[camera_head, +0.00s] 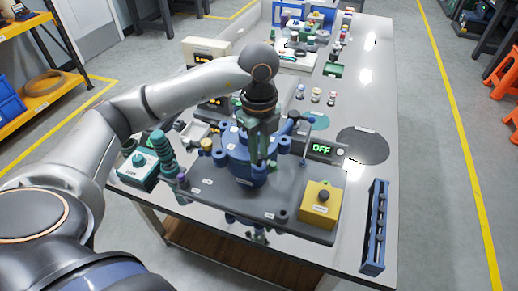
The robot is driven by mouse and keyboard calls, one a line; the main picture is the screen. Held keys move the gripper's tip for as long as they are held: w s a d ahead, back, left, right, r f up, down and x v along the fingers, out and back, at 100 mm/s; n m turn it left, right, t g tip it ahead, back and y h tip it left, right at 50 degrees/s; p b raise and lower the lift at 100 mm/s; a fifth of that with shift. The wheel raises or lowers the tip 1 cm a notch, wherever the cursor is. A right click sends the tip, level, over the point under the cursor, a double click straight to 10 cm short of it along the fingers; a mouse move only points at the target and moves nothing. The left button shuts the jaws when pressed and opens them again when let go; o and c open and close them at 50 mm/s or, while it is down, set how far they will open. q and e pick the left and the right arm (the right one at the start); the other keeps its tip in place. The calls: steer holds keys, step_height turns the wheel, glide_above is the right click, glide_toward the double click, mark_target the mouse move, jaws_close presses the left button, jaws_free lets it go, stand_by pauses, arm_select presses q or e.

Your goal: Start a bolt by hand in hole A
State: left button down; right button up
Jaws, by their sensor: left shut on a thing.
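A blue round seal-test fixture (238,168) with lobes around its rim stands on a dark grey base plate (215,195) near the front of the bench. My left gripper (262,158) reaches in from the left and points down over the fixture, its fingers in front of the fixture's middle. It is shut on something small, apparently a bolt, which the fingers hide. Hole A cannot be picked out, as the gripper covers part of the fixture and the labels are too small to read. My right gripper is not in view.
A yellow box with a dark knob (320,204) sits at the plate's right corner. A blue rack (375,226) stands at the right edge. A display reading OFF (321,149) stands behind, near a dark round mat (363,146). A teal box (139,167) is left. The right bench side is fairly clear.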

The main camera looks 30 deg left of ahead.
arm_select(q)
steer(key=shift+f+b, duration=0.3)
steer(key=shift+f, duration=0.15)
stand_by(0.6)
steer(key=shift+f+m, duration=0.1)
steer(key=shift+m, duration=0.5)
steer(key=m+b, duration=0.1)
steer(key=m, duration=0.2)
steer(key=shift+s, duration=0.1)
steer(key=shift+f+m+b, duration=0.1)
steer(key=shift+m+b, duration=0.25)
steer(key=shift+m, duration=1.65)
